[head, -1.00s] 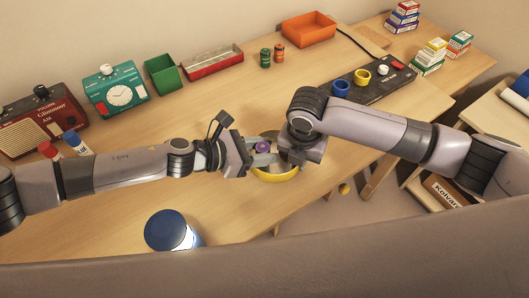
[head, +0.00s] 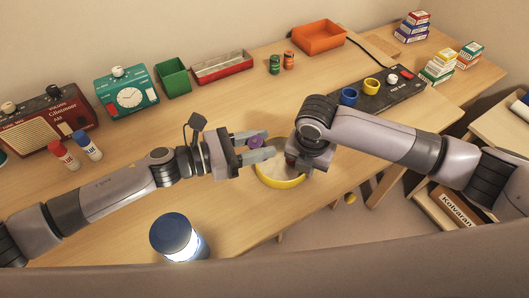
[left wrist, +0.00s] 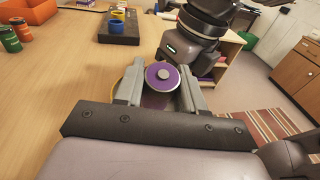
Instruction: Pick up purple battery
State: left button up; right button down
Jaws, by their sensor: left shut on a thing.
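The purple battery (head: 256,142) sits between the two fingers of my left gripper (head: 267,144), which is shut on it. In the left wrist view the battery's round purple end with a pale centre (left wrist: 162,75) faces the camera, between the grey fingers. The battery is at the left rim of the yellow bowl (head: 281,182), seemingly above the table. My right gripper (head: 304,163) points down over the right part of the bowl. Its fingertips are largely hidden, so its opening cannot be told.
A blue-topped lamp (head: 172,236) stands at the front. Green and orange batteries (head: 281,62) stand farther back. A black panel (head: 385,92) lies right.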

pick_arm(q)
jog(key=s+a+r+y, duration=0.1)
jog(key=s+a, duration=0.1)
jog(key=a, duration=0.8)
jog(key=s+a+r+y, duration=0.1)
jog(key=s+a+y, duration=0.1)
jog(key=a, duration=0.8)
jog(key=shift+s+a+g, duration=0.15)
jog(key=shift+s+g, duration=0.25)
jog(key=shift+s, duration=0.25)
pick_arm(e)
jog(key=c, duration=1.2)
grip_release()
jog(key=r, duration=0.8)
jog(key=s+r, duration=0.1)
jog(key=r, duration=0.3)
jog(key=shift+s+a, duration=0.1)
jog(key=shift+a, duration=0.3)
